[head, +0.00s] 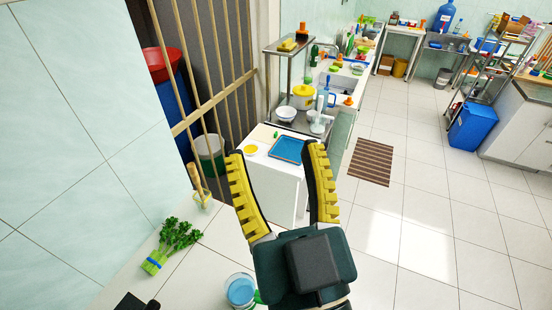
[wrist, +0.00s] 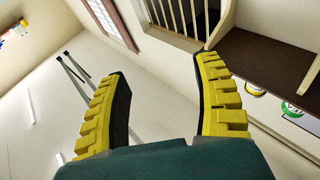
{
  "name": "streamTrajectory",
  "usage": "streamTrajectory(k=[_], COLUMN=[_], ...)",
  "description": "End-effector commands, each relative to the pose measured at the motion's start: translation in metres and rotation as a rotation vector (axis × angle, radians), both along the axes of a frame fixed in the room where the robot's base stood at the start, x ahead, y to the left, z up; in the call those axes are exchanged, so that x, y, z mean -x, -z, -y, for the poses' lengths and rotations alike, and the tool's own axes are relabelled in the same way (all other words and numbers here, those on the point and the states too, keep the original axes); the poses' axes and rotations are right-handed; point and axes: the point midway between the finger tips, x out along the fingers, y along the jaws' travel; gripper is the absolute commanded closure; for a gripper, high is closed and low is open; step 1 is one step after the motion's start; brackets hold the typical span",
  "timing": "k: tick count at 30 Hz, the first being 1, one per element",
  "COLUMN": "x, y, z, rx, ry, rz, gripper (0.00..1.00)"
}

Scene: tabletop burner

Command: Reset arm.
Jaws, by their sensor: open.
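My gripper (head: 278,160) is raised in front of the head camera, with its two yellow ridged fingers spread wide apart. It is open, and nothing shows between the fingers. In the wrist view my gripper (wrist: 160,85) also shows open and empty, with the wall, ceiling and a barred opening beyond it. No tabletop burner can be made out for certain; a black corner (head: 133,302) shows at the lower left edge of the head view.
A white counter (head: 190,265) below holds green leafy vegetables (head: 173,243), a blue-topped container (head: 240,290) and a wooden-handled tool (head: 199,186). Behind are a blue tray (head: 287,149) and a yellow pot (head: 303,97). The tiled floor (head: 430,190) at right is largely clear.

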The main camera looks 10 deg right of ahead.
Motion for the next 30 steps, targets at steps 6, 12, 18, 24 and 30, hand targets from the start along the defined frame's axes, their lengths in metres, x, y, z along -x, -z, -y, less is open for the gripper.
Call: streamTrajectory(k=[6,12,18,24,30], x=[0.014,0.013,0.013,0.013,0.013], y=[-0.008,-0.014,-0.08,-0.172,-0.228], z=[0.006,0.006,0.005,0.006,0.006], rx=[0.034,0.031,0.026,0.018,0.013], ry=[0.027,0.025,0.023,0.02,0.019], rz=[0.036,0.035,0.034,0.035,0.035], gripper=[0.33,0.33,0.33,0.33,0.33])
